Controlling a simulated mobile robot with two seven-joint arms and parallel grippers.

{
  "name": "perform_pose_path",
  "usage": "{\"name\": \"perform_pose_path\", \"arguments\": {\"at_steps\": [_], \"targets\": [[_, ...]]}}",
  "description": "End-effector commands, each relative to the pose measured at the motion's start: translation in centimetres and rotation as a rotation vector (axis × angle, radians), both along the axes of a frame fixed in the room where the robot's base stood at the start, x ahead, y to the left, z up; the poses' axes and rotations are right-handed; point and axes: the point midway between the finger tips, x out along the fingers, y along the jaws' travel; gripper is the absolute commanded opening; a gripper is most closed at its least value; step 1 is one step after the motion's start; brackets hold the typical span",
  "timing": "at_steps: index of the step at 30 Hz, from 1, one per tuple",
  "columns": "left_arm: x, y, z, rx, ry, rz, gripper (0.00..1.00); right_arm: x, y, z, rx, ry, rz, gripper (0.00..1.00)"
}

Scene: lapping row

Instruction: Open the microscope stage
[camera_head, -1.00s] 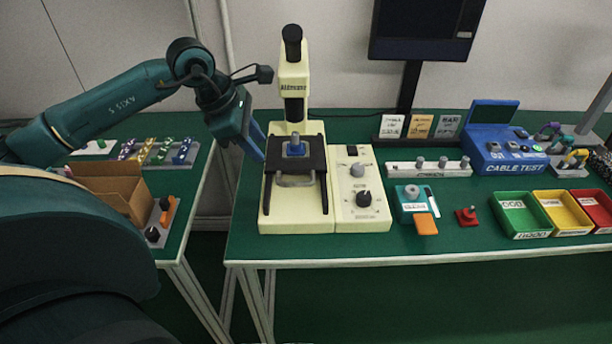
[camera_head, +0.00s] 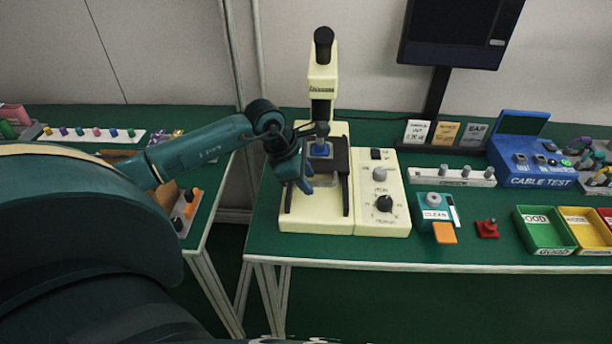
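The cream microscope (camera_head: 323,75) stands upright at the left end of the green bench. Its black stage (camera_head: 339,160) sits over the cream base, with a blue-and-grey part (camera_head: 320,149) on top. My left gripper (camera_head: 308,178) is at the left front of the stage, its blue fingers apart, with nothing seen between them. It hides the stage's left side and much of the front handle. Whether the fingers touch the handle cannot be told. My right gripper is not in view.
A cream control box (camera_head: 382,203) with knobs adjoins the microscope on its right. A teal block (camera_head: 433,206), a red part (camera_head: 487,229) and a green bin (camera_head: 545,231) lie farther right. A gap separates this bench from the left table.

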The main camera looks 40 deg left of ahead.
Motion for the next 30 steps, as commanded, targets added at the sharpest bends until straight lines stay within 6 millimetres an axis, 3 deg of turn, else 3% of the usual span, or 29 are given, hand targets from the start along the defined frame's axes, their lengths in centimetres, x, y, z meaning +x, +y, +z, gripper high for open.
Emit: {"name": "perform_pose_path", "arguments": {"at_steps": [4, 16, 30], "targets": [[-0.01, -0.01, 0.01, 0.0, 0.0, 0.0, 0.33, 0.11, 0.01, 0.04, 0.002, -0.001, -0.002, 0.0], [-0.01, 0.0, 0.05, -0.001, -0.001, 0.0, 0.0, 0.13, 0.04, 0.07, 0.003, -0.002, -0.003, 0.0], [0.01, 0.01, 0.06, 0.0, -0.001, 0.0, 0.0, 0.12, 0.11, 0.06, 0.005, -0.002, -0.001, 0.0]]}}
